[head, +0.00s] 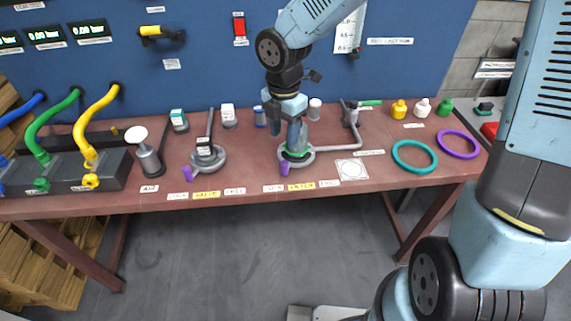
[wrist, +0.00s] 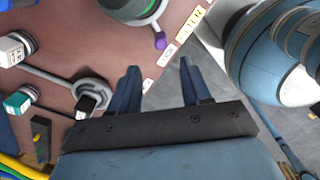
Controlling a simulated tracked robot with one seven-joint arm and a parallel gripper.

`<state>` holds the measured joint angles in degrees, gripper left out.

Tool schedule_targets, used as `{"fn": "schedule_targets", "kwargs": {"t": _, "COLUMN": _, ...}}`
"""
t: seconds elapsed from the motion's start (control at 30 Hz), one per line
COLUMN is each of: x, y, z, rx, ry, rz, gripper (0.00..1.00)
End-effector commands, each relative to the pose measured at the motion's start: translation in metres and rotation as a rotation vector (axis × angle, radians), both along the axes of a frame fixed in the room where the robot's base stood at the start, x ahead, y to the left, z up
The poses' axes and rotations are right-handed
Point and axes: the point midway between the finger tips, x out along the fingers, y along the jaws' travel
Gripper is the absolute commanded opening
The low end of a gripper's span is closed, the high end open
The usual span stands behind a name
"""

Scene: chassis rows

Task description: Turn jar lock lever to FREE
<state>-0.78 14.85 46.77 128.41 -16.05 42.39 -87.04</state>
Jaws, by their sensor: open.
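Two round grey holders on the bench carry purple levers. The left purple lever (head: 187,173) points forward-left from its holder (head: 208,158). The right purple lever (head: 284,169) points forward from a holder (head: 309,157) with a green ring; it also shows in the wrist view (wrist: 160,41). I cannot tell which one is the jar lock lever. Small label strips, white and yellow (head: 301,187), lie in front of each; the lettering is hard to read. My gripper (head: 287,140) is open above the right holder and partly hides it. In the wrist view its fingers (wrist: 159,72) have nothing between them.
A teal ring (head: 414,157) and a purple ring (head: 458,144) lie at the right. Coloured hoses (head: 56,130) and a dark block stand at the left. Small bottles (head: 421,107) line the back right. A blue panel (head: 200,65) rises behind. The bench front edge is mostly clear.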

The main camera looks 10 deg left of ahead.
Motion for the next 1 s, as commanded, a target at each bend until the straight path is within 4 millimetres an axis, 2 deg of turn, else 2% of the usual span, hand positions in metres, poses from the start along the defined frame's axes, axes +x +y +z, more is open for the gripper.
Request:
{"fn": "schedule_targets", "kwargs": {"t": 0.4, "x": -0.002, "y": 0.0, "z": -0.072, "rx": -0.002, "ry": 0.004, "rz": 0.001, "gripper": 0.48}}
{"fn": "schedule_targets", "kwargs": {"t": 0.6, "x": -0.001, "y": 0.0, "z": -0.1, "rx": -0.002, "ry": 0.003, "rz": 0.0, "gripper": 0.48}}
{"fn": "schedule_targets", "kwargs": {"t": 0.8, "x": -0.001, "y": 0.0, "z": -0.114, "rx": -0.001, "ry": 0.001, "rz": -0.001, "gripper": 0.48}}
{"fn": "schedule_targets", "kwargs": {"t": 1.0, "x": -0.001, "y": 0.0, "z": -0.118, "rx": 0.0, "ry": 0.0, "rz": -0.001, "gripper": 0.48}}
